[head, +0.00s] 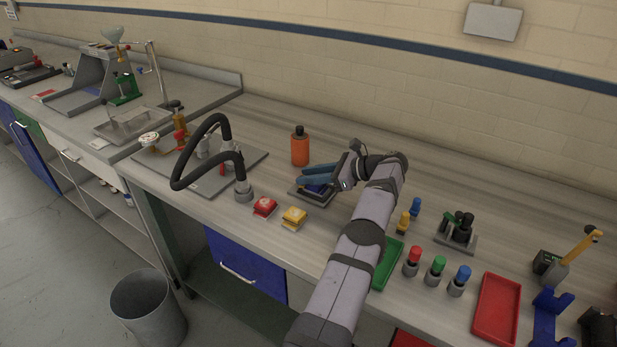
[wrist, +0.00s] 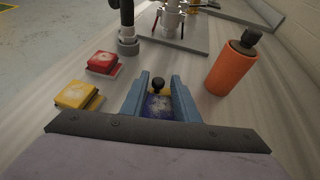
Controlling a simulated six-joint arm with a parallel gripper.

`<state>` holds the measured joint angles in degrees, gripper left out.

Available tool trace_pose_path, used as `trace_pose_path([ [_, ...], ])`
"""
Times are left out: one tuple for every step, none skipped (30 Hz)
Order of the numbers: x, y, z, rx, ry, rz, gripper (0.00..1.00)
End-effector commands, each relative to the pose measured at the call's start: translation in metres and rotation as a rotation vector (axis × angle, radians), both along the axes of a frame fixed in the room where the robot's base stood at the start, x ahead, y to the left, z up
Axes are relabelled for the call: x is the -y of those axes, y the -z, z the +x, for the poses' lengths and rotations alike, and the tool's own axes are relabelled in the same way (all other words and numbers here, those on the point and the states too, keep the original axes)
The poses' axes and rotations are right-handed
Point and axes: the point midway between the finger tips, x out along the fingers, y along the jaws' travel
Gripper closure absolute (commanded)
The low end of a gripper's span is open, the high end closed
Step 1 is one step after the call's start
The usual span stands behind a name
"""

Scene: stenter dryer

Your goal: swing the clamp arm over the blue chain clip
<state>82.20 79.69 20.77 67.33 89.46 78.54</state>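My gripper (wrist: 160,79) has two blue fingers standing apart in the wrist view, with no contact visible on the knob between them. A small black ball knob (wrist: 158,84) shows between the fingertips. A worn blue piece (wrist: 158,107), perhaps the blue chain clip, lies behind the knob between the fingers. In the head view my gripper (head: 308,175) reaches left, low over a dark plate (head: 301,194) on the bench. The blue piece (head: 318,190) shows partly beneath the fingers. The clamp arm's shape is mostly hidden, and I cannot tell whether the knob belongs to it.
An orange bottle (head: 300,149) stands close behind the plate. A red button block (head: 264,207) and a yellow one (head: 294,217) sit in front. A black hose stand (head: 243,188) is to the left. A green tray (head: 387,264) lies right of my arm.

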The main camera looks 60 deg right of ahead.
Motion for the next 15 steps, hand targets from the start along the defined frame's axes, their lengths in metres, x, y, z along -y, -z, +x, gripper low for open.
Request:
trace_pose_path([
  [0.0000,-0.0001,-0.0003,0.000,0.000,0.000,0.67],
  [-0.0003,0.0002,-0.0003,0.000,-0.001,0.001,0.67],
  [-0.0005,0.0006,-0.0001,-0.001,-0.001,0.001,0.67],
  [-0.0007,0.0009,-0.0001,-0.001,-0.002,0.002,0.67],
  [-0.0008,0.0011,0.0000,-0.002,-0.002,0.003,0.67],
  [-0.0010,0.0014,0.0001,-0.002,-0.003,0.003,0.67],
  [-0.0011,0.0016,0.0001,-0.002,-0.003,0.003,0.67],
  [-0.0012,0.0017,0.0001,-0.002,-0.004,0.003,0.67],
  [-0.0013,0.0015,0.0002,-0.003,-0.004,0.003,0.67],
  [-0.0014,0.0012,0.0002,-0.003,-0.004,0.003,0.67],
  [-0.0014,0.0005,0.0003,-0.003,-0.004,0.003,0.67],
  [-0.0014,-0.0009,0.0003,-0.003,-0.004,0.003,0.67],
  [-0.0013,-0.0025,0.0003,-0.003,-0.004,0.003,0.67],
  [-0.0013,-0.0044,0.0004,-0.003,-0.004,0.003,0.67],
  [-0.0012,-0.0077,0.0004,-0.003,-0.004,0.002,0.67],
])
